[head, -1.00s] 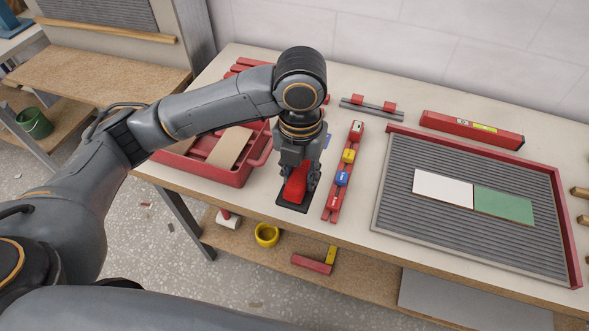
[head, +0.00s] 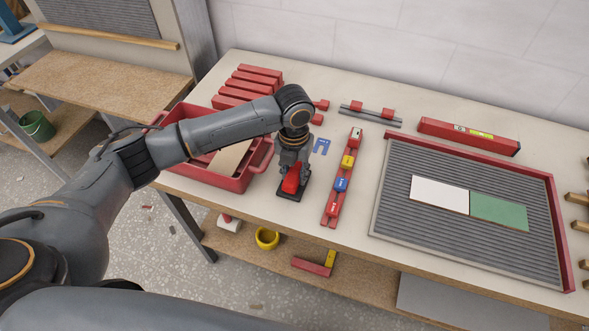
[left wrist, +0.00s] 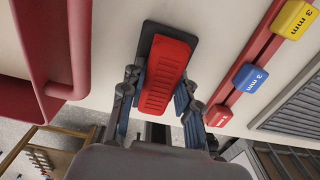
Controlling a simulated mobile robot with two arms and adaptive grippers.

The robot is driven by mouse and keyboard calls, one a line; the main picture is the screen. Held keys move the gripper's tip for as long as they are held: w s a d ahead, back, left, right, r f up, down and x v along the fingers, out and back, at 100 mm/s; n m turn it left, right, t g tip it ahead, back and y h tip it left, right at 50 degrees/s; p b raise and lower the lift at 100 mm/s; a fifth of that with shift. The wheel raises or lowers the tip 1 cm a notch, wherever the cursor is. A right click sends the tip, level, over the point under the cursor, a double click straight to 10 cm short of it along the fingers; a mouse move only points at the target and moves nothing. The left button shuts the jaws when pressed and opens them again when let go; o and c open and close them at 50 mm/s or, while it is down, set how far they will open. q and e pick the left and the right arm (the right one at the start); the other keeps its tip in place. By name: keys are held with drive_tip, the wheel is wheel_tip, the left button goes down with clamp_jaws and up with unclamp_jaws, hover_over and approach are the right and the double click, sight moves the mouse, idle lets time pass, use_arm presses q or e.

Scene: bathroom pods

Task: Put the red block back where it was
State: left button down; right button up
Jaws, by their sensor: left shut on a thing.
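My left gripper (head: 293,172) is shut on a red block (head: 291,181) with a black plate (head: 290,195) under it. In the left wrist view the red block (left wrist: 164,76) shows a ridged top between the two fingers, and the black plate (left wrist: 166,30) sticks out past its far end. The block is at the table's front edge, between the red tray and the red rail. Whether the plate touches the table or hangs just above it, I cannot tell. My right gripper is not in view.
The red tray (head: 222,181) stands close on the left. The red rail (head: 327,215) with small coloured blocks lies close on the right. A blue flat piece (head: 321,147) lies behind. A ridged grey board (head: 400,215) fills the right side. A yellow cup (head: 267,238) stands on the lower shelf.

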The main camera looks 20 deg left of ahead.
sight(294, 171)
use_arm(q)
drive_tip(key=shift+f, duration=0.2)
drive_tip(key=c, duration=1)
unclamp_jaws()
drive_tip(key=shift+r, duration=0.1)
wheel_tip(294, 171, up, 12)
drive_tip(key=shift+r+b, duration=0.15)
drive_tip(key=shift+b, duration=0.75)
